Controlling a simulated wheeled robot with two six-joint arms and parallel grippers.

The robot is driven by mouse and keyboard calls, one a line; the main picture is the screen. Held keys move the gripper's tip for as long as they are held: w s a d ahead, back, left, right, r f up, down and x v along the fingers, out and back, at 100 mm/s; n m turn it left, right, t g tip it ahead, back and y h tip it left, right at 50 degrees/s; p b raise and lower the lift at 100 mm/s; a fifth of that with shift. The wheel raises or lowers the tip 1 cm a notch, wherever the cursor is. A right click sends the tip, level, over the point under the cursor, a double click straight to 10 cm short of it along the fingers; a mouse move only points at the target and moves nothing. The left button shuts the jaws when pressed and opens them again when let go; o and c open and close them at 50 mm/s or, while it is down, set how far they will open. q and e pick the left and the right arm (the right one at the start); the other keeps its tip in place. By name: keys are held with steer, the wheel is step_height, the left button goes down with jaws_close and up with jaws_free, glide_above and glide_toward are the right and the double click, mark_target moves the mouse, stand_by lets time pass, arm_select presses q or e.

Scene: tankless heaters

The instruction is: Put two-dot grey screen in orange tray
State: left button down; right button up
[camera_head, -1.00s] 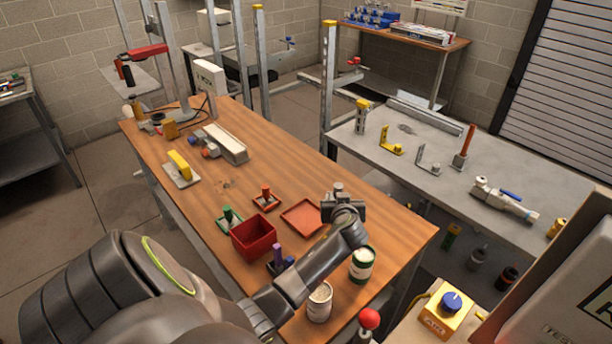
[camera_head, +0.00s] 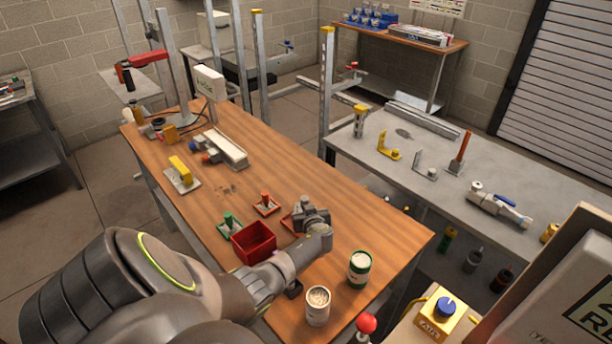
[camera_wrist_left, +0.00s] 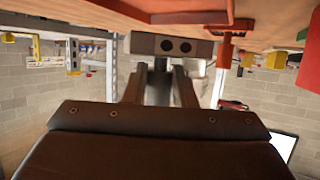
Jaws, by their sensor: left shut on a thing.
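The grey screen (camera_wrist_left: 172,45) is a small grey block with two dark dots, seen in the left wrist view. My left gripper (camera_wrist_left: 172,72) is shut on it; the wrist picture is upside down, with the table along the top. In the head view my left gripper (camera_head: 311,216) is over the orange tray (camera_head: 287,223), hiding most of it; only its left edge shows. The tray's thin orange rim (camera_wrist_left: 190,17) seems to show beside the block in the wrist view. I cannot tell whether block and tray touch. My right gripper is not in view.
A deep red box (camera_head: 254,242) stands left of my gripper. A red-orange peg on a base (camera_head: 266,204) and a green one (camera_head: 229,222) are behind it. Two cans, one green and white (camera_head: 359,269), one white (camera_head: 318,305), stand to the right. The table's middle is clear.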

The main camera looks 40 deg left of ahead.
arm_select(q)
steer(key=shift+f+b, duration=0.5)
steer(key=shift+f, duration=1.5)
steer(key=shift+f, duration=0.15)
steer(key=c, duration=1.2)
jaws_free()
